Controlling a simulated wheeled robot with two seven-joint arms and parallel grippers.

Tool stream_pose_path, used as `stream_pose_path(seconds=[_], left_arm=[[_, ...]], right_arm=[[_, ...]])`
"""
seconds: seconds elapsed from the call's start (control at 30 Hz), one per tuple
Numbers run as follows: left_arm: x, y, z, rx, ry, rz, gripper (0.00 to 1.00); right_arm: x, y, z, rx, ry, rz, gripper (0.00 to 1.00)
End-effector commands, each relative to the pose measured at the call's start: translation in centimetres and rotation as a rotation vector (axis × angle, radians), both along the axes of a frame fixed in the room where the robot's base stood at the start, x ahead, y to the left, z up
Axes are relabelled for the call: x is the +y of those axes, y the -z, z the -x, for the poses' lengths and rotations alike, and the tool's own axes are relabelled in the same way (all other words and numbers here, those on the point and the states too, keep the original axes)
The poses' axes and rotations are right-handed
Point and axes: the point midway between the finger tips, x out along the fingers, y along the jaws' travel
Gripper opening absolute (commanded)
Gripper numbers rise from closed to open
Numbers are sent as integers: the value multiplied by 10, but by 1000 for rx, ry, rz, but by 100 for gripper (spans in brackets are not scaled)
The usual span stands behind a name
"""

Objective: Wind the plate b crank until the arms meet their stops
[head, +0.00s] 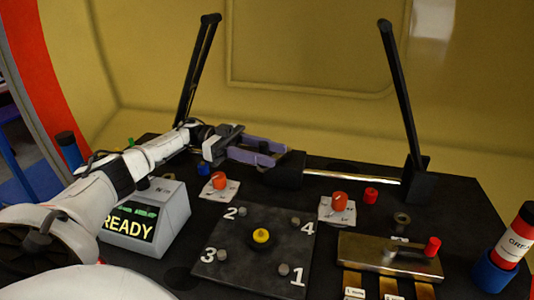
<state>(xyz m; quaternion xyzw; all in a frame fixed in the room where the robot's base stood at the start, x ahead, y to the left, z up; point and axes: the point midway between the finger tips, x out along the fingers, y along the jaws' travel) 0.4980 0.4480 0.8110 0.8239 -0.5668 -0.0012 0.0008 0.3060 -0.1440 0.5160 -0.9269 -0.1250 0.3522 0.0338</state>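My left gripper (279,157) reaches in from the left over the back of the black console. Its two purple fingers are parted, with a small dark piece between them; I cannot tell whether they touch it. A dark block (284,170) sits just below and right of the fingertips, with a shiny rod (352,178) running right from it. Two black arms stand tilted at the back, the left arm (198,70) and the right arm (396,90). I cannot tell which part is the plate b crank; its handle may be hidden by the fingers. My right gripper is out of view.
A READY display box (170,222) stands at left. A dark numbered plate (215,262) with a yellow button lies in front. Two orange knobs (219,180) (339,201) sit on white plates. A brass plate (362,262) has a red-tipped lever. A red-and-black canister (515,240) stands at right.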

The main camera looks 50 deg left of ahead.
Motion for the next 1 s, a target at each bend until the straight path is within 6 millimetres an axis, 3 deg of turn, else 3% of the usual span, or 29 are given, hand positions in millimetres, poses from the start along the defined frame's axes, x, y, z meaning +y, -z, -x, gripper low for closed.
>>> stream_pose_path(seconds=[0.17,0.6,1.0], left_arm=[[0,-13,1,-4,4,1,37],[1,-90,0,-2,1,-1,37],[1,-99,0,1,0,0,37]], right_arm=[[0,-4,0,-1,-1,1,48],[-3,-10,1,17,-16,31,48],[-4,-7,1,22,-18,38,48]])
